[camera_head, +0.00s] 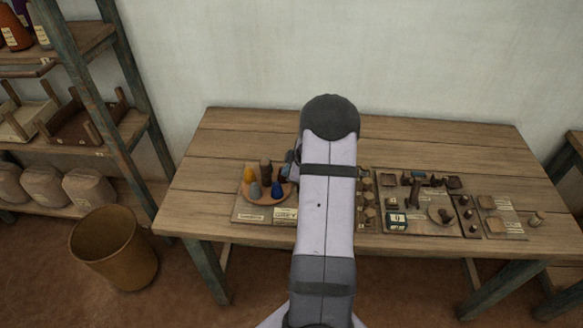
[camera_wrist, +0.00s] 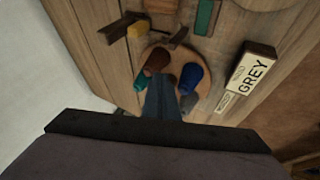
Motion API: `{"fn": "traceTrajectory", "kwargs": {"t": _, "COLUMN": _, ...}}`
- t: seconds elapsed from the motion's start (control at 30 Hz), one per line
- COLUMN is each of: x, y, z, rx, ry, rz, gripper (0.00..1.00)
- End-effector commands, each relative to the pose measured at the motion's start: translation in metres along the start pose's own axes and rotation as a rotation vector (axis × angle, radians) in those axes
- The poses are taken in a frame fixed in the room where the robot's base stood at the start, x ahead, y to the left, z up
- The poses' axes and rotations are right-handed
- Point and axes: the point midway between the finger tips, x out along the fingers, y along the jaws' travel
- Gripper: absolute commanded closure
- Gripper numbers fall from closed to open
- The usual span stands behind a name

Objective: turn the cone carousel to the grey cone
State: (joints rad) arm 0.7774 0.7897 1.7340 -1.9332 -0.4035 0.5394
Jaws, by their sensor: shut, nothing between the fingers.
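The cone carousel is a round wooden disc (camera_head: 266,200) at the left of the worktable, bearing several cones. In the head view I see a yellow cone (camera_head: 249,174), a dark brown cone (camera_head: 265,169), a grey cone (camera_head: 255,190) and a blue cone (camera_head: 277,189). The wrist view also shows the brown cone (camera_wrist: 157,60) and the blue cone (camera_wrist: 190,77). A label reading GREY (camera_wrist: 255,75) stands beside the disc. My gripper (camera_wrist: 159,82) is shut and empty, over the disc's edge among the cones. Whether it touches one, I cannot tell. My arm hides part of the table.
Boards with small wooden parts (camera_head: 415,190) cover the table's right half. A block with a yellow end (camera_wrist: 138,29) lies near the disc in the wrist view. A shelf rack (camera_head: 80,80) and a bin (camera_head: 115,250) stand at left. The table's back is clear.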

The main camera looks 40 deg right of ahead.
Motion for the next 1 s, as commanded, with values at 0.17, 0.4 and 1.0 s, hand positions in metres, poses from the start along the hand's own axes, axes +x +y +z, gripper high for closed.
{"fn": "traceTrajectory", "kwargs": {"t": 0.17, "x": 0.015, "y": 0.001, "z": 0.000, "rx": -0.002, "ry": 0.000, "rz": 0.000, "gripper": 1.00}}
{"fn": "traceTrajectory", "kwargs": {"t": 0.4, "x": 0.020, "y": 0.000, "z": 0.000, "rx": -0.001, "ry": 0.000, "rz": 0.001, "gripper": 1.00}}
{"fn": "traceTrajectory", "kwargs": {"t": 1.0, "x": 0.018, "y": 0.006, "z": 0.000, "rx": -0.052, "ry": 0.025, "rz": -0.025, "gripper": 1.00}}
